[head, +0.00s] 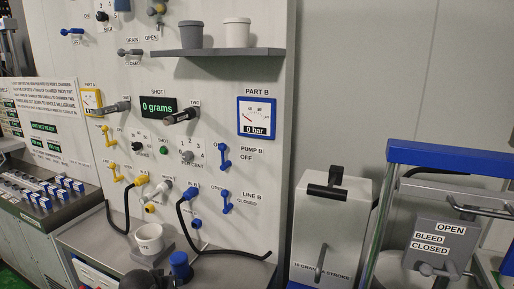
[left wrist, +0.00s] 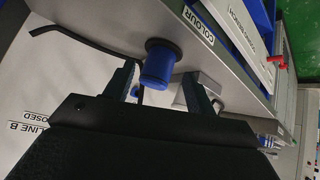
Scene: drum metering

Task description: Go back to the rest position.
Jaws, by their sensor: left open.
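My left gripper (left wrist: 158,74) is open in the left wrist view, with one dark finger on each side of the picture's middle. A blue cylinder with a dark base (left wrist: 157,66) shows between and beyond the fingertips; I cannot tell how far beyond. Nothing is seen held. In the head view a dark shape at the bottom edge, beside the blue cylinder (head: 180,266), appears to be part of my left gripper (head: 148,279). My right gripper is in neither view.
A grey bench (head: 92,236) runs below the upright panel (head: 262,180), with a white cup (head: 149,238) on it. Black hoses (head: 222,250) hang from the panel. A grey shelf (head: 215,52) holds two pots. A grey-white box (head: 330,225) and a blue-topped frame (head: 450,158) stand at right.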

